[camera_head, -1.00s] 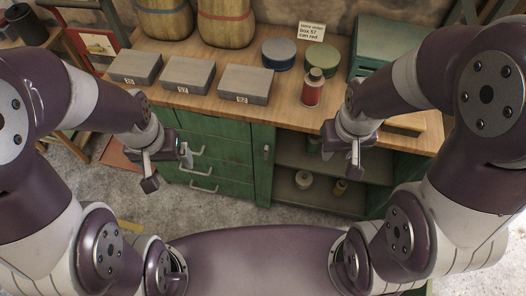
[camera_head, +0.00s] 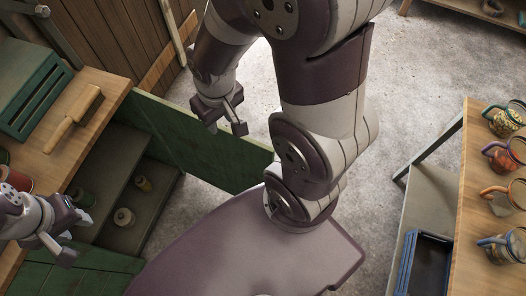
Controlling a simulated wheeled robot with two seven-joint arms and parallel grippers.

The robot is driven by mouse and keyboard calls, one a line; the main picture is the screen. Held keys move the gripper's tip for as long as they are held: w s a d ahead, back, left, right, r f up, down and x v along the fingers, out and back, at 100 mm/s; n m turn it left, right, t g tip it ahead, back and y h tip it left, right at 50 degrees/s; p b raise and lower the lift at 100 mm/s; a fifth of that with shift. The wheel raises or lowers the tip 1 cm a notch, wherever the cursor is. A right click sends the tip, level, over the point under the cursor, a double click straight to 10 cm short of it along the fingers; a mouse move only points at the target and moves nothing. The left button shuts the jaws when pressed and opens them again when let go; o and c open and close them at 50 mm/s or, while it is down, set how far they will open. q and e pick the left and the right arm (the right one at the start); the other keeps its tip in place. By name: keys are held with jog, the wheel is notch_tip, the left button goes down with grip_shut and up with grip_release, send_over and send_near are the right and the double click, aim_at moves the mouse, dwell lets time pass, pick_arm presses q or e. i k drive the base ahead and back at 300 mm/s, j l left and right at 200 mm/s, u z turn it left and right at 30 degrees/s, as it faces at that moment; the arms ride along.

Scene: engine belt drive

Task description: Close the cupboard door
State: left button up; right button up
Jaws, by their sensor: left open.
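The green cupboard door (camera_head: 200,145) stands open in the head view. It swings out from the far side of the cupboard (camera_head: 110,175), whose shelves are exposed. My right gripper (camera_head: 224,118) is above and beyond the door's outer part, apart from it as far as I can see, with its fingers spread and nothing between them. My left gripper (camera_head: 62,235) is open and empty at the lower left, over the front of the bench near the cupboard opening.
Small jars (camera_head: 124,216) stand inside the cupboard. At right, a table (camera_head: 470,210) holds several mugs, with a blue crate (camera_head: 425,262) below. Concrete floor is free between.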

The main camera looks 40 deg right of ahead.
aim_at(231, 163)
jog(key=k+l+z, duration=0.1)
jog(key=l+z, duration=0.35)
jog(key=l, duration=0.15)
jog(key=l+u, duration=1.7)
jog(key=l, duration=0.2)
jog(key=l+u, duration=0.35)
jog(key=l, duration=0.2)
jog(key=k+l+u, duration=0.1)
jog(key=l+u, duration=0.3)
jog(key=l, duration=0.15)
jog(key=k+l+u, duration=0.25)
jog(key=k+l, duration=0.1)
jog(key=l, duration=0.1)
